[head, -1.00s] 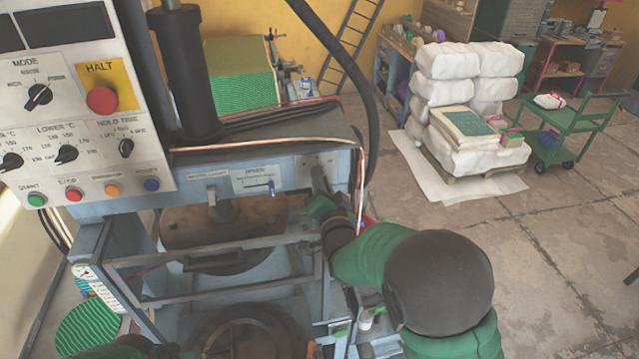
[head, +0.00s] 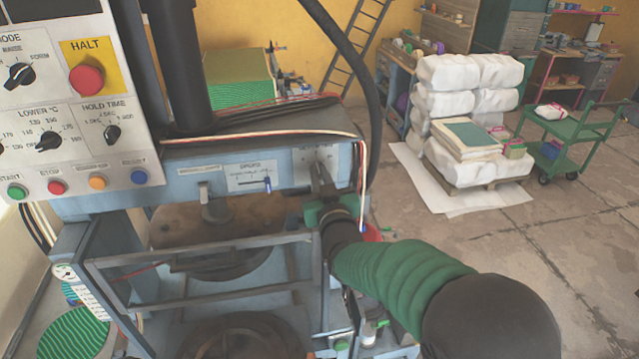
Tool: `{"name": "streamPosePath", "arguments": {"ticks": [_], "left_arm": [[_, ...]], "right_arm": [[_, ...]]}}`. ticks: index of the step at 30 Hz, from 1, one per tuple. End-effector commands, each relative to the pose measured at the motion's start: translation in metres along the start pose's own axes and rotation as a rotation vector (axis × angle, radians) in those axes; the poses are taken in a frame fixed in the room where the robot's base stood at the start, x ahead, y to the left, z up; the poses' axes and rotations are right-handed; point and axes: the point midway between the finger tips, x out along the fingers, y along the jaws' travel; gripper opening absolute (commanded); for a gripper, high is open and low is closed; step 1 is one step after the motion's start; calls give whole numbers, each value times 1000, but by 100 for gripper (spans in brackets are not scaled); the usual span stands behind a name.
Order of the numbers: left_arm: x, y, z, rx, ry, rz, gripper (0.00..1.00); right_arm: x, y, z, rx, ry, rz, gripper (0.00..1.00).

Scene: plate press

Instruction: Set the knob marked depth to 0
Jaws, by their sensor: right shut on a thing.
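My right gripper (head: 322,190) reaches up from the lower right to a small pale plate (head: 303,172) at the right end of the press's blue crossbeam. Its dark fingers are shut on a small knob at that plate. The gripper mostly hides the knob, so I cannot read its setting or the word depth. My left gripper is not in view.
Left of the plate, the beam (head: 140,182) carries a scale label (head: 250,176) with a blue pointer (head: 267,183). The control panel (head: 70,135) with knobs and a red halt button (head: 87,80) stands at left. A black hose (head: 372,110) hangs close to my right arm.

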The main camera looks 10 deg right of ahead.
Motion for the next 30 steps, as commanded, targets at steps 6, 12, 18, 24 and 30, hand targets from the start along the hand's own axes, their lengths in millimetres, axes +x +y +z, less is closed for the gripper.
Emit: {"name": "streamPosePath", "arguments": {"ticks": [6, 12, 18, 24, 30], "left_arm": [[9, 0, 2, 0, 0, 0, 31], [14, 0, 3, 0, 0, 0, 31], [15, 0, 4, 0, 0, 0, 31], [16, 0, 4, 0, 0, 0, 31], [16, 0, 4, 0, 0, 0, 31]], "right_arm": [[1, 0, -8, -200, 21, 4, 0], [1, -2, -8, -388, 20, 5, 0], [1, -2, -8, -555, 20, 7, 0], [1, -4, -8, -682, 20, 6, 0], [1, -4, -8, -758, 20, 6, 0]]}}
